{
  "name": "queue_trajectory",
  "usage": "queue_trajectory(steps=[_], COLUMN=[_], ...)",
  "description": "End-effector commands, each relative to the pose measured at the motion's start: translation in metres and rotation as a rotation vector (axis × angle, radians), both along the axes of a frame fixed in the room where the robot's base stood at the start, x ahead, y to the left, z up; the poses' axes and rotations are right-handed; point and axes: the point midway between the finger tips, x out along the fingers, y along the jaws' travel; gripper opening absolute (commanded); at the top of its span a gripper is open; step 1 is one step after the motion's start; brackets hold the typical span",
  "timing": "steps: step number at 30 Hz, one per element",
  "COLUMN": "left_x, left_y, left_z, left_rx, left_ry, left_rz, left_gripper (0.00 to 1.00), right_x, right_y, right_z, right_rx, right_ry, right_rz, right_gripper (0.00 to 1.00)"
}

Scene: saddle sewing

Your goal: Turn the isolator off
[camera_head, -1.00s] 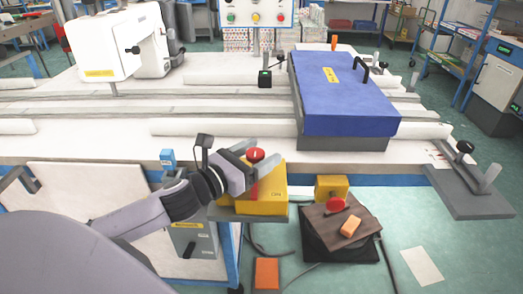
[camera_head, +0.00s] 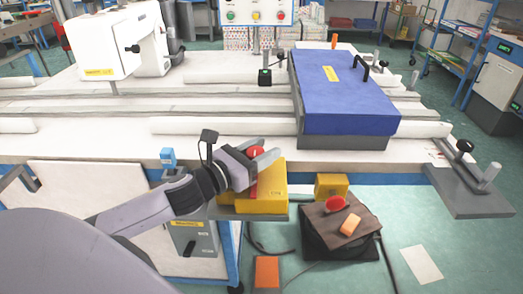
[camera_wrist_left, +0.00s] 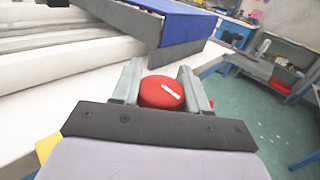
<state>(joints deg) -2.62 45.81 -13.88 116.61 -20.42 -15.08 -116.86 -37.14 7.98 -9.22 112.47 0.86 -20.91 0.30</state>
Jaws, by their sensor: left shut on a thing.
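The isolator is a yellow box (camera_head: 270,199) on a grey plate at the table's front edge, with a red rotary knob (camera_head: 256,153) on it. My left gripper (camera_head: 265,158) is at the knob, its two grey fingers on either side of it. In the left wrist view the red knob (camera_wrist_left: 162,92), with a white line mark lying slantwise, sits between the fingers (camera_wrist_left: 161,88). The left gripper is shut on the knob. Part of the box is hidden behind the gripper. My right gripper is not in view.
A blue-covered box (camera_head: 345,95) stands on the table behind. A white sewing machine (camera_head: 105,45) is at the back left. A brown pedal plate (camera_head: 335,220) with an orange block (camera_head: 350,224) is at the lower right. A grey bracket (camera_head: 472,190) juts out at the right.

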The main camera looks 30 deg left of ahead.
Motion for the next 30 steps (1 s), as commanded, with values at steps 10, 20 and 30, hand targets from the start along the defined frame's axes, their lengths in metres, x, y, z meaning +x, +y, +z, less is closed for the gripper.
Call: queue_trajectory(steps=[10, 20, 30], left_x=[-0.001, -0.003, -0.005], left_y=[-0.002, -0.005, -0.008], left_z=[-0.003, -0.005, -0.003], left_rx=[0.006, 0.004, 0.001], left_ry=[0.004, 0.003, 0.005], left_rz=[-0.193, -0.402, -0.500], left_gripper=[0.00, 0.00, 0.00], right_x=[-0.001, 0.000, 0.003], right_y=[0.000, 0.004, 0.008], right_z=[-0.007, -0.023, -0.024], right_rx=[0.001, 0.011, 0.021], right_ry=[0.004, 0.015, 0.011], right_rz=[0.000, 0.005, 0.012], right_gripper=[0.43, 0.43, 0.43])
